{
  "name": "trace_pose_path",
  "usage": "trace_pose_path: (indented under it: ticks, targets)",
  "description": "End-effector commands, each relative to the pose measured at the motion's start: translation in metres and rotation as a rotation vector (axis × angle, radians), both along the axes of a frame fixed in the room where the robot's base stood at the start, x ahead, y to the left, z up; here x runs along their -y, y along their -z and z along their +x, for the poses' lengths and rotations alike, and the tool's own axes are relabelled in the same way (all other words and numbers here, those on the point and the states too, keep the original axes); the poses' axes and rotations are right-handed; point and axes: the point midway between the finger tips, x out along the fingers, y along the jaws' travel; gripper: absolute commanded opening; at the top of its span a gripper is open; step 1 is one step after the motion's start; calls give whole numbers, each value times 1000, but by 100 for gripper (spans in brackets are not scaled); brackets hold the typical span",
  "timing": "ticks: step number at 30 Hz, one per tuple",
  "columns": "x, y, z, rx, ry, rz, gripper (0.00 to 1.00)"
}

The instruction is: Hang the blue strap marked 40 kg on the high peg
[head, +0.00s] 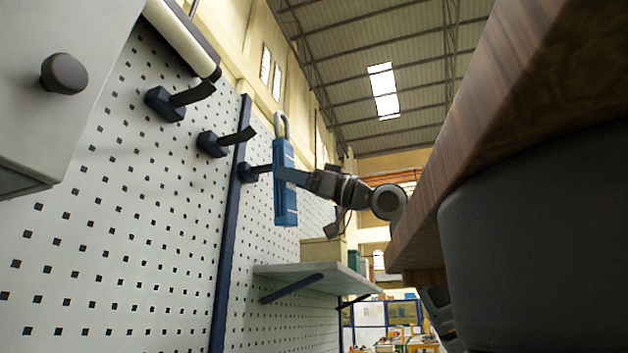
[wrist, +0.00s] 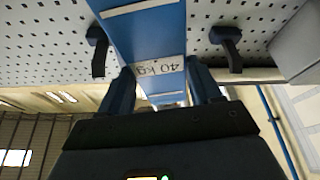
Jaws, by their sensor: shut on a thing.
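The blue strap (head: 285,205) hangs upright in the head view, with a pale loop (head: 281,124) at its top. My gripper (head: 286,175) is shut on its upper body from the right. In the wrist view the strap (wrist: 150,35) runs between the two fingers of my gripper (wrist: 161,70), and its white label reads 40 kg, upside down. In the head view a dark peg (head: 252,171) on the board points at the strap, with its tip beside or behind it. The loop stands above that peg; contact cannot be told.
Two more pegs, a middle one (head: 222,141) and a nearer one (head: 178,100), stick out of the white pegboard (head: 120,210). A shelf (head: 315,276) with boxes is below and beyond the strap. A grey cabinet (head: 60,60) is at upper left. A wooden tabletop edge (head: 500,110) fills the right.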

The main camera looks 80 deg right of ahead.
Motion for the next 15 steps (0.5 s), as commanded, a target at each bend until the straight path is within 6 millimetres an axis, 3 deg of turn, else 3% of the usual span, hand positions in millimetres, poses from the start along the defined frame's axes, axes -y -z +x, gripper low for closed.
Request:
trace_pose_path:
  ticks: [15]
  targets:
    - [6, 2, 27, 2, 0, 0, 17]
